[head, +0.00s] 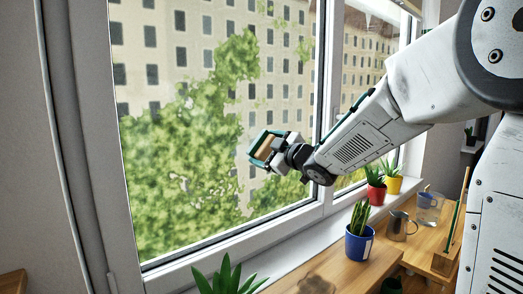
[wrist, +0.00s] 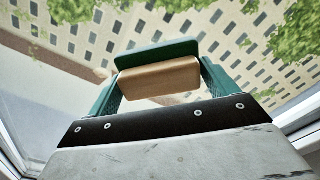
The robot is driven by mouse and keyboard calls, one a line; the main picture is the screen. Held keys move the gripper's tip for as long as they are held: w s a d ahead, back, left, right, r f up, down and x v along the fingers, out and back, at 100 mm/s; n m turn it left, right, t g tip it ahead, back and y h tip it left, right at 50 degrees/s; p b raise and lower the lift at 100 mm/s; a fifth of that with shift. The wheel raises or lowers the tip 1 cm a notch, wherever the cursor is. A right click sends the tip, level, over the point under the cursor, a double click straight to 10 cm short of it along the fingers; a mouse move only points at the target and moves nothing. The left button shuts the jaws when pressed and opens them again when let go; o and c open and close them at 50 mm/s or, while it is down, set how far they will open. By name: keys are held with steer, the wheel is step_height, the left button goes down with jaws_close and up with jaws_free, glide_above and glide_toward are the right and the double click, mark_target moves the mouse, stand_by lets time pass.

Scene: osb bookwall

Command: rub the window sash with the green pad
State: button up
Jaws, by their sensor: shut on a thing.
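The window sash (head: 232,243) is a white frame around a large glass pane, with trees and a pale building beyond it. My gripper (head: 266,148) is in front of the pane, right of its middle. It is shut on the green pad (wrist: 157,53), which has a tan wooden-looking block on its near side. In the wrist view, the teal fingers of my gripper (wrist: 161,84) stand on either side of the block. The pad's green face points toward the glass. I cannot tell whether it touches the pane.
A blue pot with a plant (head: 359,243) stands by the sill, with red (head: 376,193) and yellow (head: 393,184) pots farther back. A metal jug (head: 399,226) and a clear container (head: 430,208) are on the wooden top at right. Green leaves (head: 226,281) rise at the bottom. Space along the pane is clear.

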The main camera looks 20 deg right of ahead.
mark_target(239, 138)
steer(key=shift+w+d+r, duration=0.2)
steer(key=shift+d+r, duration=0.05)
steer(key=shift+d, duration=0.4)
steer(key=shift+w+d+r, duration=0.25)
steer(key=shift+d+r, duration=0.05)
steer(key=shift+d, duration=0.3)
steer(key=shift+w+d+r, duration=0.2)
steer(key=shift+d+r, duration=0.05)
steer(key=shift+d, duration=0.4)
steer(key=shift+s+a, duration=0.45)
steer(key=shift+a, duration=0.7)
steer(key=shift+s+a, duration=0.4)
steer(key=shift+a, duration=0.8)
steer(key=shift+s+a, duration=0.45)
steer(key=shift+a, duration=0.7)
steer(key=shift+s+a, duration=0.25)
steer(key=shift+a, duration=0.65)
steer(key=shift+s+a, duration=0.2)
steer(key=shift+a, duration=0.65)
steer(key=shift+r, duration=0.75)
steer(key=shift+w+d, duration=0.55)
steer(key=shift+d, duration=1.2)
steer(key=shift+w+d, duration=0.55)
steer(key=shift+d, duration=1.25)
steer(key=shift+w+d, duration=0.55)
steer(key=shift+d, duration=1.2)
steer(key=shift+s, duration=0.1)
steer(key=shift+v, duration=2.9)
